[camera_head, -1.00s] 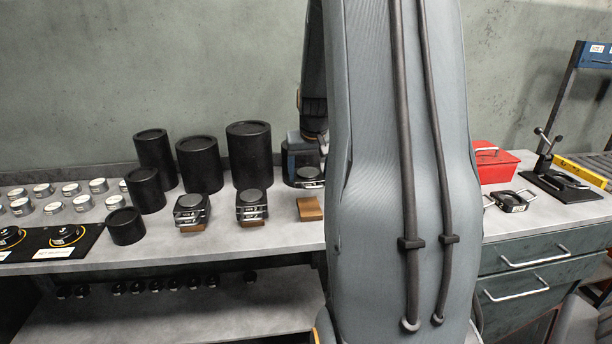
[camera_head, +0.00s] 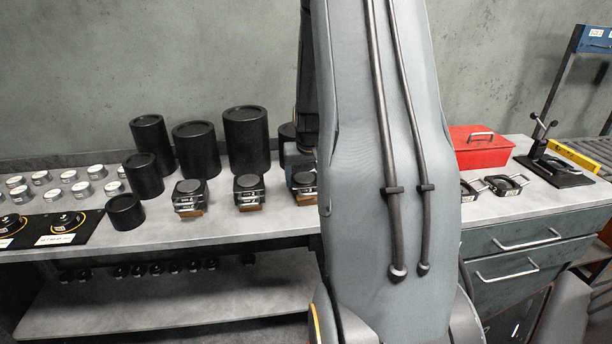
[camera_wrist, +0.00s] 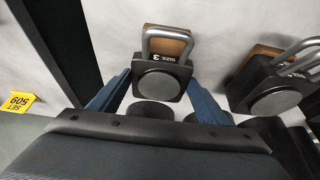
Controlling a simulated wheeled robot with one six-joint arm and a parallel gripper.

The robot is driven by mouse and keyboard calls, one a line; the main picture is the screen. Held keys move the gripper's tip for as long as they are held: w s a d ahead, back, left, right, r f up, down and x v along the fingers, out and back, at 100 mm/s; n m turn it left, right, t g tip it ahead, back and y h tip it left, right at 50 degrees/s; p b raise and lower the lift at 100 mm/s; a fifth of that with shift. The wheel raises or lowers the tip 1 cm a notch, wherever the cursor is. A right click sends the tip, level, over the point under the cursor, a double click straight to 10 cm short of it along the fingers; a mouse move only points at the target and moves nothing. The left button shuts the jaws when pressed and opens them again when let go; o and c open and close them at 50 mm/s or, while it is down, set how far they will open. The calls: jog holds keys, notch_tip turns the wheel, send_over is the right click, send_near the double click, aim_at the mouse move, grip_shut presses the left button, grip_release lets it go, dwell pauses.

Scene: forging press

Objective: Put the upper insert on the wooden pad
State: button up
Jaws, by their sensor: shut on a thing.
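My gripper (camera_wrist: 158,88) is shut on the upper insert (camera_wrist: 161,80), a black block with a round grey face, a metal handle and a "SIZE 3" label. The blue fingers flank it in the wrist view. The wooden pad (camera_wrist: 168,46) shows behind the insert, within the handle loop. In the head view the insert (camera_head: 304,180) is over the pad's place, partly hidden by my arm, with my gripper (camera_head: 297,160) just behind it. I cannot tell whether insert and pad touch.
Two similar block stacks stand on wooden pads to the left (camera_head: 190,197) (camera_head: 249,190); one is close beside my gripper in the wrist view (camera_wrist: 275,90). Several black cylinders (camera_head: 246,140) stand behind. A red box (camera_head: 480,150) and handled tools (camera_head: 506,184) are on the right.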

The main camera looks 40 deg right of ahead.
jog(key=shift+w, duration=0.1)
jog(key=o, duration=2.1)
jog(key=shift+f, duration=0.1)
jog(key=b+v, duration=0.2)
jog(key=v, duration=1)
jog(key=s+a+f+n+g+y, duration=0.1)
jog(key=s+a+f+n, duration=0.1)
jog(key=a, duration=0.7)
jog(key=s+a+f+n+y, duration=0.1)
jog(key=a+f, duration=0.1)
jog(key=a, duration=0.6)
jog(key=s+a+f+n, duration=0.1)
jog(key=s+a, duration=0.2)
jog(key=a, duration=0.1)
jog(key=s+a+f+n+g, duration=0.1)
jog(key=s+a+f, duration=0.1)
jog(key=a, duration=0.3)
jog(key=s+a+f+n+g, duration=0.1)
jog(key=s+a, duration=0.3)
jog(key=s, duration=0.1)
jog(key=shift+a+f, duration=0.15)
jog(key=shift+a, duration=0.2)
